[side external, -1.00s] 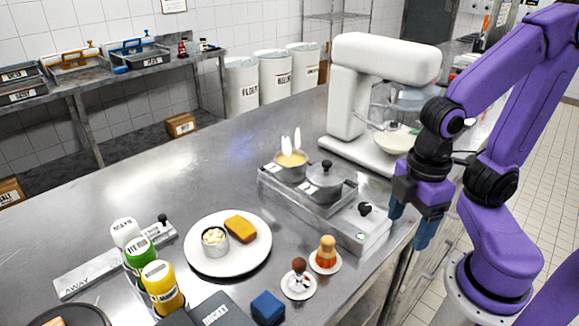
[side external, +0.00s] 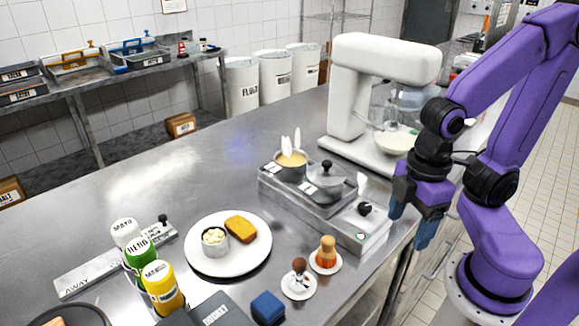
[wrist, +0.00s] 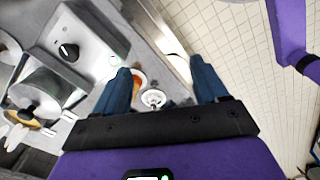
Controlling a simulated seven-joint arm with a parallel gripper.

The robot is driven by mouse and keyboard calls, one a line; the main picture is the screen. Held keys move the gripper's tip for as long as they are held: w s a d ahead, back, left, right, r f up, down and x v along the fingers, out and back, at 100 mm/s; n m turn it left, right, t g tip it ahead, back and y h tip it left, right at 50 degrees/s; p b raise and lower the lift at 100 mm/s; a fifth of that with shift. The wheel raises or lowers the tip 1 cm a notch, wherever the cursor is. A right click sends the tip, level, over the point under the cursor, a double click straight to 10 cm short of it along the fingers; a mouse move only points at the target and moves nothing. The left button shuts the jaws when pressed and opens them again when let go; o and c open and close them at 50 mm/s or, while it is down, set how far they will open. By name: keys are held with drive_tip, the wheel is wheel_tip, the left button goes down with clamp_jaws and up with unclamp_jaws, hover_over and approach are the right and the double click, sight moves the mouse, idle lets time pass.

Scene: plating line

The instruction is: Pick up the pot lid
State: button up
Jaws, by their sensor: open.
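The pot lid (side external: 326,177) is a grey metal disc with a black knob. It sits on a pot on the right part of the metal warmer; it also shows at the left of the wrist view (wrist: 40,90). My gripper (side external: 411,222) has blue fingers and is to the right of the lid, apart from it, past the counter's front edge. In the wrist view my gripper (wrist: 160,90) has its fingers wide apart with nothing held between them.
The warmer (side external: 345,228) has a black knob on its right end. An open pot (side external: 291,172) with yellow contents stands left of the lid. A white mixer (side external: 350,100) stands behind. A plate (side external: 205,268), bottles and small saucers are in front. The counter's left middle is clear.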

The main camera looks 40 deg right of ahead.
drive_tip(key=shift+c, duration=1.3)
